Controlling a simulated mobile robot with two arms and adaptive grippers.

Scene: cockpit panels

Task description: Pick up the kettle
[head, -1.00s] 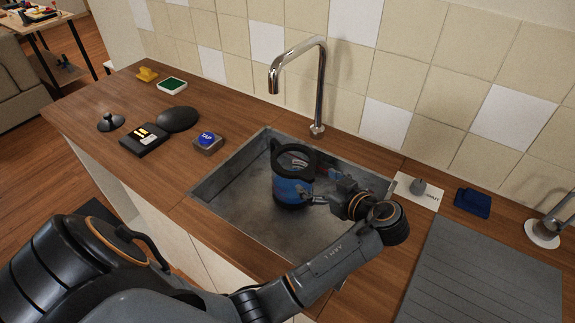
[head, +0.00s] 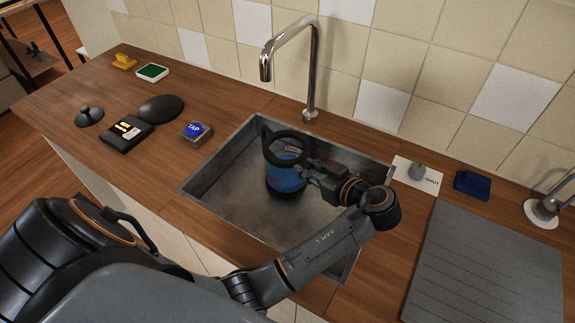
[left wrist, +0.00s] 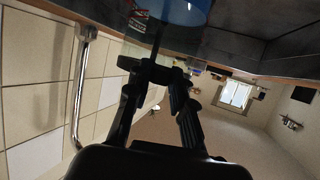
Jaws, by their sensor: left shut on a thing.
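The kettle (head: 286,180) has a blue body and a black rim and handle. In the head view it is within the outline of the sink (head: 235,205), left of my left gripper (head: 308,172). My left gripper is shut on a black part of the kettle, probably its handle. In the left wrist view the fingers (left wrist: 158,75) close on this dark part, with the blue kettle body (left wrist: 185,10) at the top edge. Whether the kettle's base touches the sink floor cannot be told. My right gripper is not in view.
A chrome tap (head: 314,80) arches behind the sink. A blue TAP button (head: 195,130) and a black panel (head: 127,134) lie on the left counter. A grey ribbed board (head: 485,265) and a dark blue block (head: 473,185) are on the right.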

